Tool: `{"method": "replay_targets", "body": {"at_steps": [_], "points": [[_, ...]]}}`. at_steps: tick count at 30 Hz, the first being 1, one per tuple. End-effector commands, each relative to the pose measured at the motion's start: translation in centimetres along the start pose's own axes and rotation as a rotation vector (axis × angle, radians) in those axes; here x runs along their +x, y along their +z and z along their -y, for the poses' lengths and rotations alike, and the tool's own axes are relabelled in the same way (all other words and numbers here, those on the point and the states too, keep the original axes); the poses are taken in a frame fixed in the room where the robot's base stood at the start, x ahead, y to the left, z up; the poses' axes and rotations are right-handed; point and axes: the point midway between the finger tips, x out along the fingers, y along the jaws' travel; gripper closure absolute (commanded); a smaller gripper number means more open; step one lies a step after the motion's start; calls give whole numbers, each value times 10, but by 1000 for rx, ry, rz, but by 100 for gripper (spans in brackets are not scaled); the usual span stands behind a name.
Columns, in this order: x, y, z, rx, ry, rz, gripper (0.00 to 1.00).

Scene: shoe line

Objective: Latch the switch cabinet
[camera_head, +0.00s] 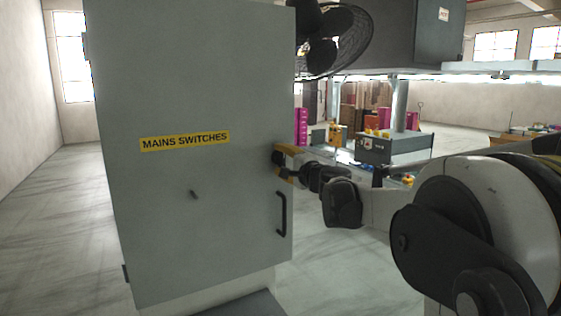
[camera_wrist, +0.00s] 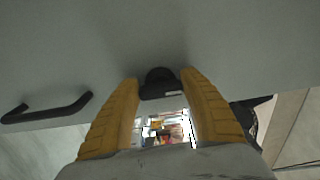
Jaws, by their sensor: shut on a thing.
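The grey switch cabinet (camera_head: 165,90) fills the left of the head view, with a yellow "MAINS SWITCHES" label on its door. The door looks shut or nearly so; I cannot tell if it is flush. A black knob (camera_wrist: 160,82) sits at the door's right edge, between my yellow fingers in the wrist view. My gripper (camera_head: 281,159) reaches this edge from the right and is shut on the knob. A black bar handle (camera_head: 282,214) is below it in the head view and also shows at left in the wrist view (camera_wrist: 48,108).
A black fan (camera_head: 335,40) is behind the cabinet's upper right. A grey workstation (camera_head: 392,147) stands farther back. The floor (camera_head: 60,220) left of the cabinet is clear.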

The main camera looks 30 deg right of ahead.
Motion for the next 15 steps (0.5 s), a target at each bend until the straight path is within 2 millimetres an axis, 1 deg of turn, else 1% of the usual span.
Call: {"method": "replay_targets", "body": {"at_steps": [14,15], "points": [[0,0,1,-15,0,0,80],[0,0,1,-15,0,-1,46]]}}
